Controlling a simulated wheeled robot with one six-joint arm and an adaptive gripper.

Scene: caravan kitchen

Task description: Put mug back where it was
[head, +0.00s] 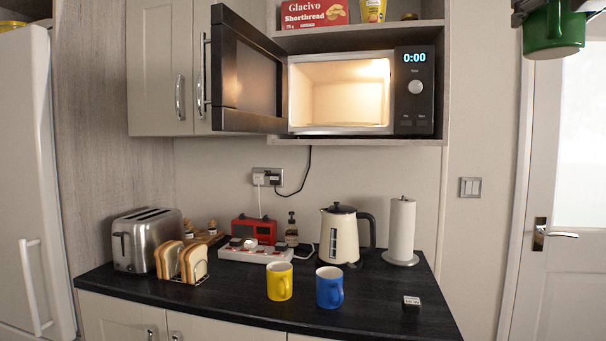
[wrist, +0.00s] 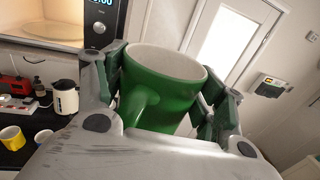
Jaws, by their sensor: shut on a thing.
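My gripper (wrist: 165,85) is shut on a green mug (wrist: 160,100), with one finger on each side of it in the wrist view. The mug's white inside and its rim show, and its handle points towards the wrist camera. In the head view the green mug (head: 552,32) is raised at the top right, in front of the door and right of the microwave, its upper part cut off or hidden by my gripper. A yellow mug (head: 279,283) and a blue mug (head: 328,289) stand upright on the dark worktop (head: 375,305).
The microwave (head: 414,100) is open, lit and empty, its door (head: 248,75) swung out to the left.

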